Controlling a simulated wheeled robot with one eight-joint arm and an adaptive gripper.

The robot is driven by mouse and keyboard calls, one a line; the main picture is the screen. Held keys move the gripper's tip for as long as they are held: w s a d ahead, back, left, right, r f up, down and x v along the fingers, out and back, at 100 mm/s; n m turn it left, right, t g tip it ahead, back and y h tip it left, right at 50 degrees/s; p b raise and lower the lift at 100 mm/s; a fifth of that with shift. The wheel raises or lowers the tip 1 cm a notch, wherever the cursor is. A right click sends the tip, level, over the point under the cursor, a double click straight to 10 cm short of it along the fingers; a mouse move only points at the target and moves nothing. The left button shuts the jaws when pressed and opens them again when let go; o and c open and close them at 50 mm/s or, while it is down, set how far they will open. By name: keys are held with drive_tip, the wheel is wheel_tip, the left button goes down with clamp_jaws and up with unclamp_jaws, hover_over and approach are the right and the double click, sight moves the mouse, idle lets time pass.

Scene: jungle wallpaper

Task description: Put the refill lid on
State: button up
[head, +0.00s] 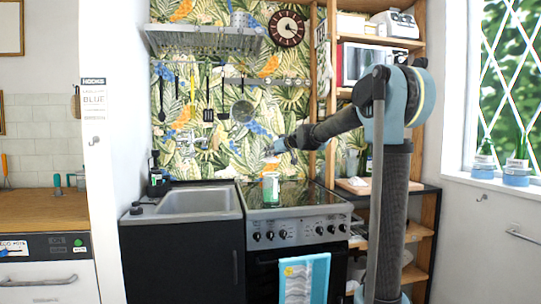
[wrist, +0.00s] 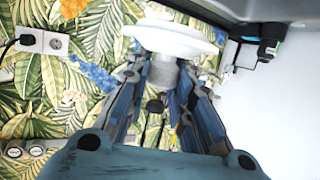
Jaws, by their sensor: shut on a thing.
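The refill lid (wrist: 172,38) shows in the wrist view as a white round disc with a grey speckled stub. My gripper (wrist: 160,85) is shut on the lid, with the stub between its fingers. In the head view, my gripper (head: 279,147) is in front of the patterned wall, and the pale lid (head: 271,159) shows small below it. A container with a green and white label (head: 271,190) stands upright on the stove, below the lid. The lid appears apart from it and above it. The container's top is too small to make out, and the wrist view does not show it.
The black stove top (head: 315,195) around the container is mostly clear. A steel sink (head: 200,203) lies to its left. Utensils hang on the wall behind, including a strainer (head: 242,110). A range hood (head: 205,40) is above. Wooden shelves (head: 330,120) stand at the right.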

sight(271, 162)
drive_tip(key=shift+f, duration=2.4)
drive_tip(key=shift+s+f, duration=0.1)
drive_tip(key=shift+f, duration=0.65)
drive_tip(key=o, duration=1)
drive_tip(key=shift+c, duration=0.2)
drive_tip(key=shift+d, duration=0.1)
drive_tip(key=v, duration=1.1)
drive_tip(key=shift+s+d, duration=0.15)
drive_tip(key=shift+s, duration=0.1)
